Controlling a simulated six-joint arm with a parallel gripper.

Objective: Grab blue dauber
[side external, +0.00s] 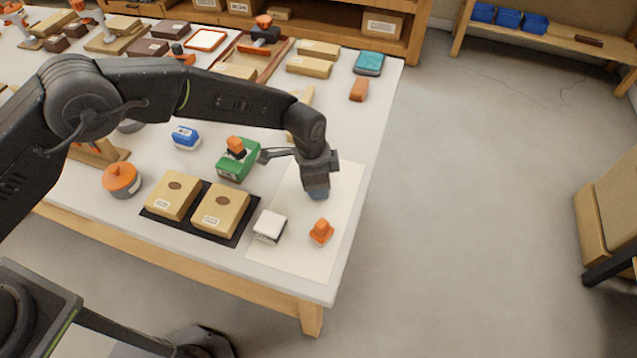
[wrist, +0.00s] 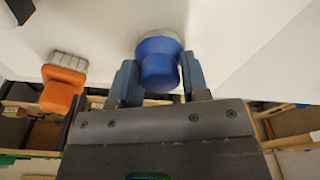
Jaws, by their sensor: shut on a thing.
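The blue dauber (wrist: 158,66) is between the two fingers of my gripper (wrist: 158,82) in the wrist view. It has a rounded blue body with a pale grey rim. My gripper is shut on it, a finger on each side. In the side external view my gripper (side external: 316,190) points down over the cream sheet at the right of the bench, and only a little blue shows at its tip. I cannot tell there whether the dauber touches the sheet.
An orange dauber (side external: 320,232) stands on the cream sheet (side external: 285,262), also in the wrist view (wrist: 60,90). A white block (side external: 269,226) is left of it. Two tan boxes (side external: 220,208) sit on a black mat. A green block (side external: 237,160) and a blue-and-white block (side external: 186,137) stand behind.

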